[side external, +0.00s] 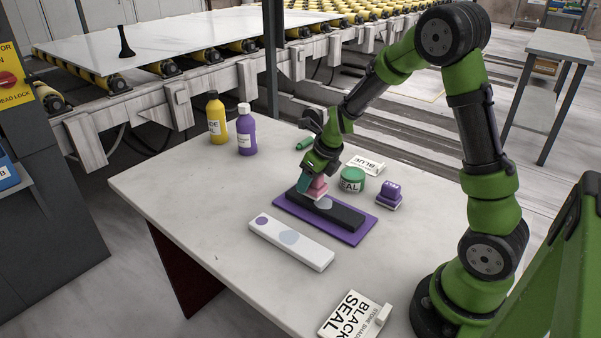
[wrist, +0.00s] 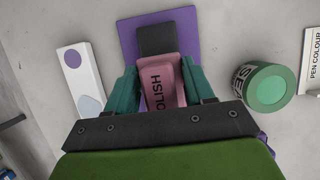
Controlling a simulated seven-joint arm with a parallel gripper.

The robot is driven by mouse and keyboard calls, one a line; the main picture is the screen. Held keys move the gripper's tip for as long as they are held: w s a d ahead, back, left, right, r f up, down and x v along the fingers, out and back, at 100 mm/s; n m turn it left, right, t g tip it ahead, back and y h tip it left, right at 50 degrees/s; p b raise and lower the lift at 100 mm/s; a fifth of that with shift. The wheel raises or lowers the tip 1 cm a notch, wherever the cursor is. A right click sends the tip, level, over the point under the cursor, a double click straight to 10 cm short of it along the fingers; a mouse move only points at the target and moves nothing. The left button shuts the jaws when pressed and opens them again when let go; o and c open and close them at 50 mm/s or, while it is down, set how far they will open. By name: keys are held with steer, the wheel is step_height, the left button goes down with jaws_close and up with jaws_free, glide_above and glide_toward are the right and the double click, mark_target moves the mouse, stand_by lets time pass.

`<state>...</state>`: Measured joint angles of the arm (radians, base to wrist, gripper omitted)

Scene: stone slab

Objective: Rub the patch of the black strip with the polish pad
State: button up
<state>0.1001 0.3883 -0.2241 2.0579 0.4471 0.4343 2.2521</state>
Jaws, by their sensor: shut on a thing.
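The black strip (side external: 345,214) lies on a purple mat (side external: 363,232) on the stone slab. A pale grey patch (side external: 324,202) shows on the strip beside the pad. My gripper (side external: 314,184) is shut on the pink polish pad (side external: 318,189) above the strip's left half. In the wrist view the pad (wrist: 161,82), lettered "OLISH", sits between the teal fingers and covers the near part of the strip (wrist: 156,40). The pad's underside is hidden, so I cannot tell whether it touches the strip.
A white strip (side external: 310,252) with a purple dot and a grey patch lies in front of the mat. A green tin (side external: 352,180), a purple stamp-like block (side external: 389,196) and a "BLUE" card (side external: 366,164) stand behind. Yellow (side external: 216,118) and purple (side external: 246,131) bottles stand at back left. A "BLACK SEAL" box (side external: 352,316) lies in front.

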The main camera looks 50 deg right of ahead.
steer(key=shift+f, duration=1)
